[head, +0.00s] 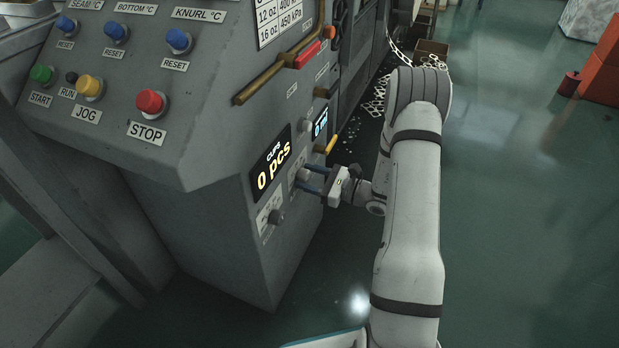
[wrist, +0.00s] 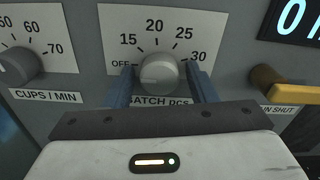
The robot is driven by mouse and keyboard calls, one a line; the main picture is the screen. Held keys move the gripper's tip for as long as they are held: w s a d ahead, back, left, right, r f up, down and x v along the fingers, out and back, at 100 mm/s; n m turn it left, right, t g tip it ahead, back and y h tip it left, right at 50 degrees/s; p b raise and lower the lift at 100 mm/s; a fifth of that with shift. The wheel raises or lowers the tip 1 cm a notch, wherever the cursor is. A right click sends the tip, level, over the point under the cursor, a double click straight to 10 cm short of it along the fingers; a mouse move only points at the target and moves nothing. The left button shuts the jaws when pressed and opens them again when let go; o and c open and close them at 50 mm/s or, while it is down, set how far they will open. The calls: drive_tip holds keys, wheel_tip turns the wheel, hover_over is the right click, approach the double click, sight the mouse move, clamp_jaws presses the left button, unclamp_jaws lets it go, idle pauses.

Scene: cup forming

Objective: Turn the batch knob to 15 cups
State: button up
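The batch knob (wrist: 160,72) is a round grey knob on a white dial plate (wrist: 112,20) marked OFF, 15, 20, 25 and 30, with "BATCH PCS" below it. I cannot make out clearly which mark it points to. My gripper (wrist: 161,78) faces the knob, with one blue finger on its left and one on its right. The fingers are apart, and narrow gaps seem to show between them and the knob. In the head view, my gripper (head: 312,182) reaches the machine's side panel, and its fingers partly hide the knob.
The CUPS / MIN knob (wrist: 18,66) sits close on the left. A yellow-brown handle (wrist: 285,86) sticks out on the right, beside a blue-digit display (wrist: 297,18). A "0 pcs" display (head: 272,168) is above the knobs.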

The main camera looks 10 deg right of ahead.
drive_tip(key=c, duration=0.8)
drive_tip(key=shift+r+p, duration=0.1)
drive_tip(key=shift+p, duration=0.25)
drive_tip(key=m+p, duration=0.3)
drive_tip(key=shift+r+m, duration=0.1)
drive_tip(key=shift+m, duration=0.3)
drive_tip(key=shift+m+p, duration=1.7)
drive_tip(key=shift+m, duration=0.2)
drive_tip(key=shift+f, duration=0.2)
drive_tip(key=o, duration=1)
